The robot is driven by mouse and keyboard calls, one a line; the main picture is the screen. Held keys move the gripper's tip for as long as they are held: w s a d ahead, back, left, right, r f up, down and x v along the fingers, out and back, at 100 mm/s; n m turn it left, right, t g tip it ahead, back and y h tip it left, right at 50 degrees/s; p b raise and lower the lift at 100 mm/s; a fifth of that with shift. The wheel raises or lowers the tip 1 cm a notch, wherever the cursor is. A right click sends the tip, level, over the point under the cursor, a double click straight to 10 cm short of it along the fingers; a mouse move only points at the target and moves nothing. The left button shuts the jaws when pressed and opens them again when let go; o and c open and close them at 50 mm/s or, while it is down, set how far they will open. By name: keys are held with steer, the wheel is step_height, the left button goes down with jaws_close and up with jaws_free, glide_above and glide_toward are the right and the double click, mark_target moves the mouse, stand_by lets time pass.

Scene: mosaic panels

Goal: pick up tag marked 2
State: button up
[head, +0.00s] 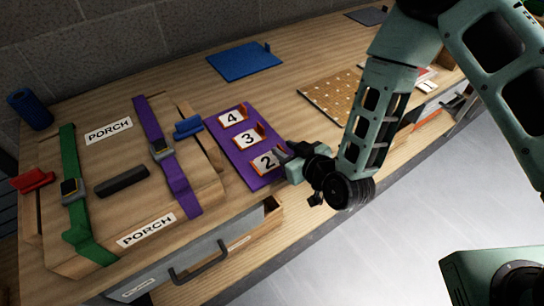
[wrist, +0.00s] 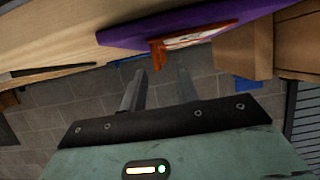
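The tag marked 2 (head: 266,161) is a white card with an orange edge. It lies on a purple board (head: 238,122), at its near end. Tags marked 3 (head: 248,138) and 4 (head: 231,118) lie behind it on the same board. My gripper (head: 283,154) is just right of tag 2 and partly covers that end of it. In the wrist view my gripper's fingers (wrist: 160,76) stand apart with nothing held between them. An orange-edged tag (wrist: 190,39) on the purple board (wrist: 125,37) shows just beyond their tips; I cannot tell whether they touch it.
A wooden case (head: 90,185) labelled PORCH, with green and purple straps, stands left of the board. A blue mat (head: 243,62) and a dotted tan panel (head: 330,97) lie farther back.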

mark_target(282, 148)
steer(key=p+x, duration=0.2)
steer(key=x, duration=0.3)
steer(key=shift+s+f, duration=0.1)
steer(key=shift+f, duration=0.1)
steer(key=shift+c, duration=0.3)
jaws_close()
